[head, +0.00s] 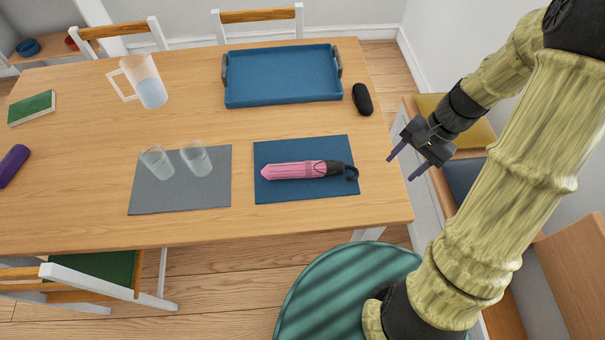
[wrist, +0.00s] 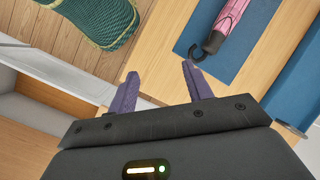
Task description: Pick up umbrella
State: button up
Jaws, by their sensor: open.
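The umbrella (head: 295,170) is folded, pink with a black end and a hooked black handle. It lies flat on a blue placemat (head: 305,194) near the table's right side, its handle pointing right. My gripper (head: 402,167) is open and empty, to the right of the umbrella and apart from it, around the table's right edge. In the wrist view, my gripper's purple fingers (wrist: 158,85) are spread. There the umbrella (wrist: 228,22) shows at the upper right with its hook towards the fingers, and its far end is cut off by the frame.
A black case (head: 362,99) and a blue tray (head: 283,98) lie behind the umbrella. Two glasses (head: 196,159) stand on a grey placemat (head: 180,202) to its left. A pitcher (head: 146,82) stands farther back left. Bare wood (head: 385,203) separates the blue placemat from the table's right edge.

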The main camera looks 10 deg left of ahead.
jog(key=w+f+m+y+b, duration=0.1)
jog(key=w+f+m+y, duration=0.1)
jog(key=w+f+y, duration=0.1)
jog(key=w+d+f+m+y+b, duration=0.1)
jog(key=w+f+m+y+b, duration=0.1)
jog(key=f, duration=0.3)
jog(key=w+d+f+m+t+y+b, duration=0.1)
jog(key=w+f+m+y+b, duration=0.1)
jog(key=w+f+m+y, duration=0.1)
jog(key=shift+w+d+f+y, duration=0.1)
jog(key=shift+w+f+y, duration=0.25)
jog(key=shift+f+y, duration=0.5)
jog(key=shift+r, duration=0.1)
jog(key=p, duration=0.1)
send_near(340, 167)
jog(key=a+f, duration=0.4)
jog(key=shift+w, duration=0.3)
jog(key=shift+a, duration=0.1)
jog(key=shift+a, duration=0.25)
jog(key=shift+r+p+x, duration=0.15)
jog(key=shift+p+x, duration=0.2)
jog(key=shift+x, duration=0.8)
jog(key=shift+r+p+x, duration=0.1)
jog(key=shift+p+x, duration=0.2)
jog(key=shift+x, duration=0.85)
jog(key=shift+a, duration=0.1)
